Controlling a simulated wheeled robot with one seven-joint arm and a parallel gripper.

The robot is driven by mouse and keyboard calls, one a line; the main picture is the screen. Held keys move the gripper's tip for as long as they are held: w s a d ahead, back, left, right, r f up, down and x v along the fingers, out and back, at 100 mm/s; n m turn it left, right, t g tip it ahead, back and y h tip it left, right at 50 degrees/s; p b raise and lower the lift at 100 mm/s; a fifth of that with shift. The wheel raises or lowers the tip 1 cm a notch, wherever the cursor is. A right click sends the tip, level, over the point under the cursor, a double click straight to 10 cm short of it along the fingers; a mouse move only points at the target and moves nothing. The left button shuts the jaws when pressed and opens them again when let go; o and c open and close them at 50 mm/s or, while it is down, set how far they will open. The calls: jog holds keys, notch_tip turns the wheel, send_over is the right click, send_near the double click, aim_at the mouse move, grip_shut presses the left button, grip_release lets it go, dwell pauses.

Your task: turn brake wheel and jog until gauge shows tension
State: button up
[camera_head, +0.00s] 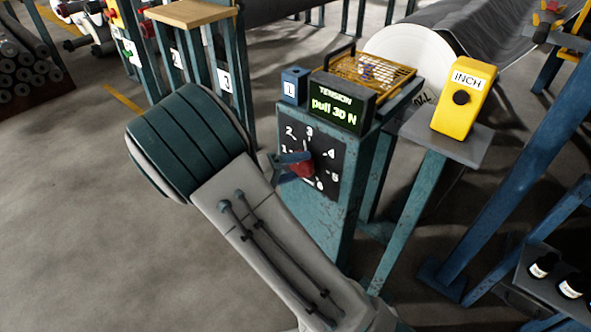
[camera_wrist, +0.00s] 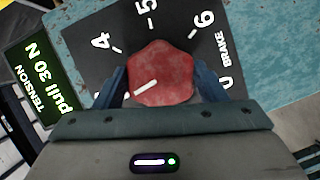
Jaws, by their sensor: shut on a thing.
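The brake wheel is a red, many-sided knob (camera_wrist: 160,72) on a black dial plate (camera_head: 325,157) with numbers around it. My gripper (camera_head: 293,166) is shut on the knob, one blue finger on each side in the wrist view (camera_wrist: 165,82). The knob's white mark points to the lower left in the wrist view; the number it faces is hidden. The tension gauge (camera_head: 341,104) reads "TENSION pull 30 N" in green, and it also shows in the wrist view (camera_wrist: 46,85). The yellow INCH box (camera_head: 465,90) with a black button stands on a shelf at the right.
A white roll end (camera_head: 410,55) is behind. Posts marked 2 and 3 stand behind my arm. The floor at left is clear.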

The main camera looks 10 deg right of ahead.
jog(key=shift+m+y+b, duration=0.4)
jog(key=shift+m, duration=0.3)
jog(key=o, duration=1)
jog(key=p+v, duration=0.3)
jog(key=v, duration=1.1)
jog(key=shift+s+d+r+p, duration=0.1)
jog(key=shift+p, duration=0.25)
